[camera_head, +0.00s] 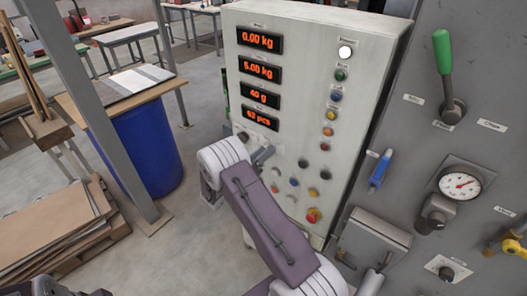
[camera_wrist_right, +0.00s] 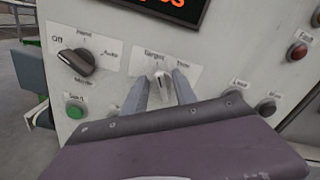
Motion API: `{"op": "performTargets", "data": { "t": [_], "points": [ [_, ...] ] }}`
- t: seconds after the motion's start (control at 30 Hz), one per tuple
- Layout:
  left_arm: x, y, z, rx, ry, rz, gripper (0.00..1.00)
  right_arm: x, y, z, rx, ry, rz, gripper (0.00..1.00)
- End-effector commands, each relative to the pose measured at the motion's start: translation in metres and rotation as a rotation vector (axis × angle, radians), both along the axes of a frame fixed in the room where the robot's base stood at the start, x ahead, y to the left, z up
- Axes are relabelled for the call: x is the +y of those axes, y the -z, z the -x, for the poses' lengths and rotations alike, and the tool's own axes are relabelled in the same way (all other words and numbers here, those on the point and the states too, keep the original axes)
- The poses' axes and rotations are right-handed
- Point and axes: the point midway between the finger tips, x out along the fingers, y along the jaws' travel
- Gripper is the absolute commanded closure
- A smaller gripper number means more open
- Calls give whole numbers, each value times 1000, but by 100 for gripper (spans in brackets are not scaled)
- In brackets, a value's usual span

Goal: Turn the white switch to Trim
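The white switch (camera_wrist_right: 162,86) sits on the panel below a label plate reading what looks like "Target" on the left and "Trim" on the right. Its knob leans slightly left at the top, toward the left label. My right gripper (camera_wrist_right: 167,90) has one finger on each side of the knob, with a gap visible at least on the right; contact on the left is unclear. In the head view my right gripper (camera_head: 262,156) is at the panel's lower left, and the white switch is hidden there. Dark parts at the bottom left edge may belong to my left arm; its fingers are not clear.
A black mode switch (camera_wrist_right: 76,61) and a green button (camera_wrist_right: 75,109) are left of my right gripper. Other buttons and a red emergency knob (camera_head: 313,215) are on the control cabinet (camera_head: 300,100). A green-handled lever (camera_head: 444,60) and a gauge (camera_head: 460,184) are at the right.

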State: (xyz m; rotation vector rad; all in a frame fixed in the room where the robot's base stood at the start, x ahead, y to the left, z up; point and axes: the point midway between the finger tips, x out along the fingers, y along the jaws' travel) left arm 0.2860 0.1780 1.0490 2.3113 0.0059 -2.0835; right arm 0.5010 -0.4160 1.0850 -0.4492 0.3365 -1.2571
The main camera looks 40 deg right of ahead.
Motion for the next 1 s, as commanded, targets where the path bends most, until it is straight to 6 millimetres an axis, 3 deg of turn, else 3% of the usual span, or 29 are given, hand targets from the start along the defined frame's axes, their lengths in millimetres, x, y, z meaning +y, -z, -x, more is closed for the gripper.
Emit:
{"op": "performTargets", "data": {
  "t": [0.1, 0.23, 0.63, 1.0],
  "points": [
    [0, 0, 0, 0, 0, 0, 100, 0, 0, 0, 0, 0, 0, 66],
    [0, 0, 0, 0, 0, 0, 100, 0, 0, 0, 0, 0, 0, 100],
    [0, 6, 0, 0, 0, 0, 100, 0, 2, 1, -40, 0, -13, 100],
    [0, 37, 0, 0, 0, 0, 100, -1, 4, 3, -301, 0, -88, 100]
  ]
}}
